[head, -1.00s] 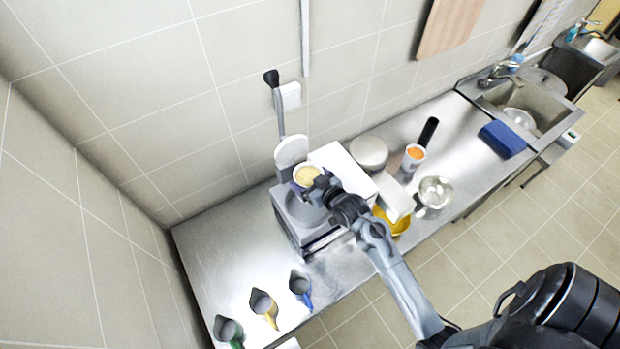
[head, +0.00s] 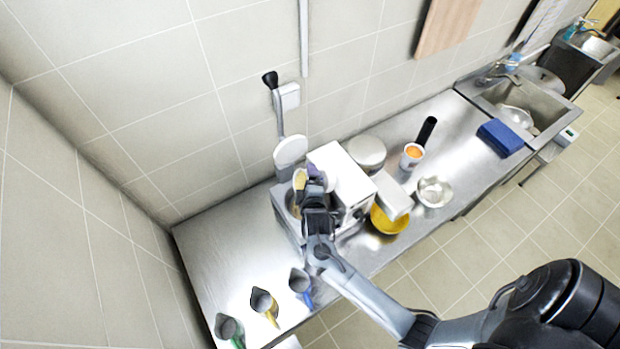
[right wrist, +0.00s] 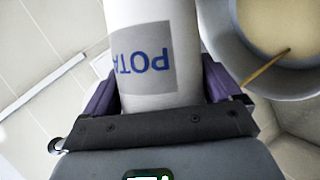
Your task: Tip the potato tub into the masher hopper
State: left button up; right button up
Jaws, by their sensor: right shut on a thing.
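My right gripper (head: 316,183) is shut on the tub. The masher hopper (head: 291,200) is partly hidden behind the tub and gripper. In the right wrist view a round grey opening (right wrist: 275,45) beside the tub holds pale cream matter, with a thin yellow-brown streak at its rim. My left gripper is not in view.
A white box-shaped machine (head: 342,178) stands right beside the masher. A yellow bowl (head: 388,220), a metal bowl (head: 434,192) and an orange-filled tub (head: 411,156) lie further right. Several jugs stand at the front left, including a blue-handled one (head: 301,284).

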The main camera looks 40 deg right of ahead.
aim_at(297, 179)
jog(key=shift+w+a+f+n+h, duration=0.2)
jog(key=shift+a+f+n+h, duration=0.2)
jog(key=shift+f+n+h, duration=0.4)
jog(key=shift+a+f+n+b, duration=0.25)
jog(key=shift+f+n+b, duration=0.3)
jog(key=shift+b, duration=0.4)
jog(key=shift+w+a+r+n+h+p, duration=0.15)
jog(key=shift+r+n+h+p, duration=0.35)
jog(key=shift+r+p, duration=0.3)
jog(key=shift+w+a+n+t+h, duration=0.15)
jog(key=shift+a+n+h, duration=0.2)
jog(key=shift+n, duration=0.25)
jog(key=shift+w+a+n+t+h, duration=0.15)
jog(key=shift+a+n+h, duration=0.2)
jog(key=shift+n, duration=0.2)
jog(key=shift+w+a+n+h, duration=0.1)
jog(key=shift+a+n+h, duration=0.2)
jog(key=shift+n, duration=0.3)
jog(key=a+n+t, duration=0.1)
jog(key=n, duration=0.1)
jog(key=n+t+h+b, duration=0.1)
jog(key=n, duration=0.1)
jog(key=a+f+n+t+b, duration=0.1)
jog(key=n, duration=0.1)
jog(key=shift+w+a+n+h, duration=0.3)
jog(key=shift+w+n, duration=0.1)
